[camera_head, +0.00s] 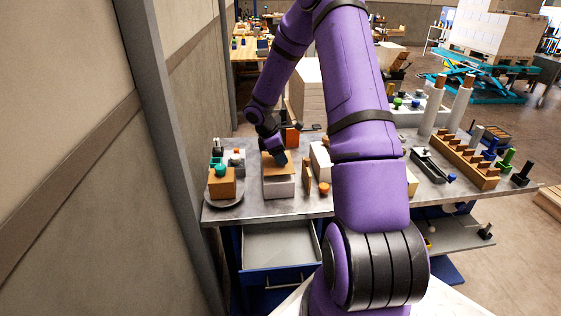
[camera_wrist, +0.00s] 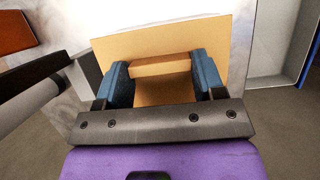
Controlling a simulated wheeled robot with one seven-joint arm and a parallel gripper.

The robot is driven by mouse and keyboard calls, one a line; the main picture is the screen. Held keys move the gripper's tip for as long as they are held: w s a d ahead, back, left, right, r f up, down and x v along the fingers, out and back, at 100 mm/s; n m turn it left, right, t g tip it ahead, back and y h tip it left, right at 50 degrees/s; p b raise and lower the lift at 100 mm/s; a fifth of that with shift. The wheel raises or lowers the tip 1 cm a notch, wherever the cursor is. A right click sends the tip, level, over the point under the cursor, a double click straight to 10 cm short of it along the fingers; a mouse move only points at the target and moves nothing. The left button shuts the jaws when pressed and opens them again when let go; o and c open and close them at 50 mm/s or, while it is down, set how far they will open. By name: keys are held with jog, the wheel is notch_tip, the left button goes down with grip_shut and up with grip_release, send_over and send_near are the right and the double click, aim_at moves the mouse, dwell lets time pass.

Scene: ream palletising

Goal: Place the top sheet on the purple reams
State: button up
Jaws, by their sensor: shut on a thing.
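The top sheet (camera_head: 270,168) is a flat tan board with a raised wooden bar across it. In the wrist view the sheet (camera_wrist: 160,90) lies below my gripper (camera_wrist: 162,72), whose blue fingers are shut on the bar's two ends. In the head view my gripper (camera_head: 280,157) is over a pale greyish, faintly lavender stack (camera_head: 280,188) on the metal table. The sheet is at the stack's top; I cannot tell whether it touches or hovers slightly above. No strongly purple ream shows, and my arm hides part of the table.
An orange-brown box (camera_head: 222,184) with a teal knob stands on a round plate to the left. A white box (camera_head: 320,160) and a thin wooden board (camera_head: 307,178) stand close on the right. An open drawer (camera_head: 280,244) juts out below the table (camera_head: 312,207).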

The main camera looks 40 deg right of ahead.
jog(key=shift+f, duration=1.4)
jog(key=o, duration=0.9)
jog(key=shift+f, duration=0.15)
